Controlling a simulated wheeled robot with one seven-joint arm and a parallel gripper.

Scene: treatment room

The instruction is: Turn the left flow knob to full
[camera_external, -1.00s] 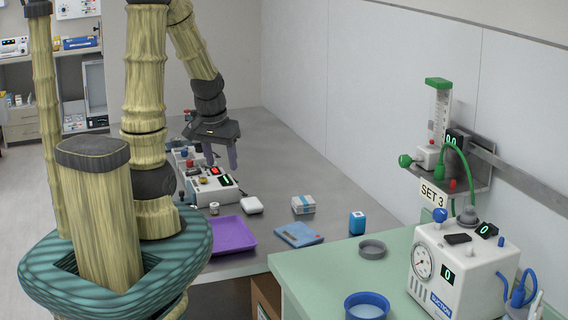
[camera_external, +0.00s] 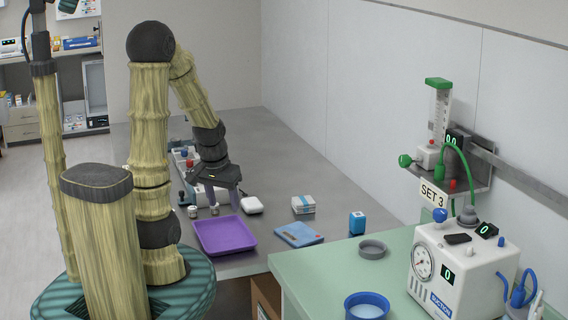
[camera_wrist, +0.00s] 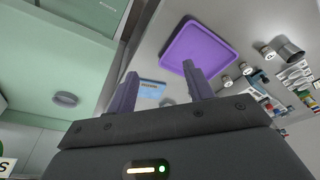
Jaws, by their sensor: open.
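A flowmeter (camera_external: 437,110) with a green top stands on a wall bracket at the right in the external view. A green knob (camera_external: 405,160) sticks out at its left, and a sign (camera_external: 432,193) reading "SET 3" hangs below. I cannot tell how far the knob is turned. My gripper (camera_external: 222,195) is open and empty, pointing down over the grey counter by the purple tray (camera_external: 224,219), well left of the knob.
A white suction unit (camera_external: 462,270) with a gauge and blue knob stands on the green counter (camera_external: 310,275), near a grey dish (camera_external: 372,249) and a blue-rimmed bowl (camera_external: 366,306). A blue flat box (camera_external: 298,234) and small boxes lie on the grey counter.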

